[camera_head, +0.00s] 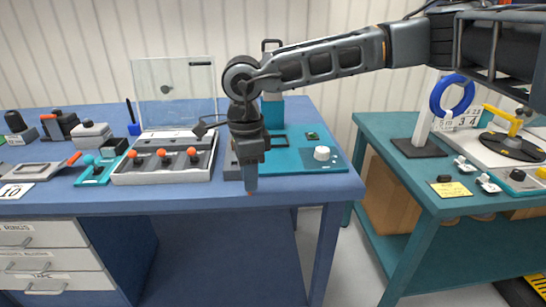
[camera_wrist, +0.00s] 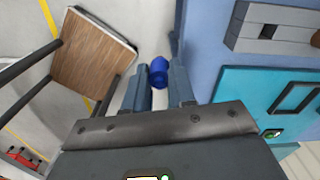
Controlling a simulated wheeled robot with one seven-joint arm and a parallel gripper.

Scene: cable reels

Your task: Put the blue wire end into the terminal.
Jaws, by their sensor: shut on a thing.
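My gripper (camera_head: 250,184) points down at the front edge of the blue bench in the head view. In the wrist view, its fingers (camera_wrist: 160,82) are closed around a short blue cylinder, the blue wire end (camera_wrist: 159,71). In the head view the fingers mostly hide it; only a small orange tip shows below them. A grey block with a dark square opening (camera_wrist: 268,31), possibly the terminal, is on the bench at the upper right of the wrist view. It is apart from the wire end. In the head view my gripper partly covers that area.
A teal board (camera_head: 318,165) with a white knob lies right of my gripper on the blue bench (camera_head: 190,190). A grey box with orange-knobbed levers (camera_head: 140,175) is to the left. A teal table (camera_head: 400,185) with a blue ring on a stand (camera_head: 452,95) is at the right, past a gap.

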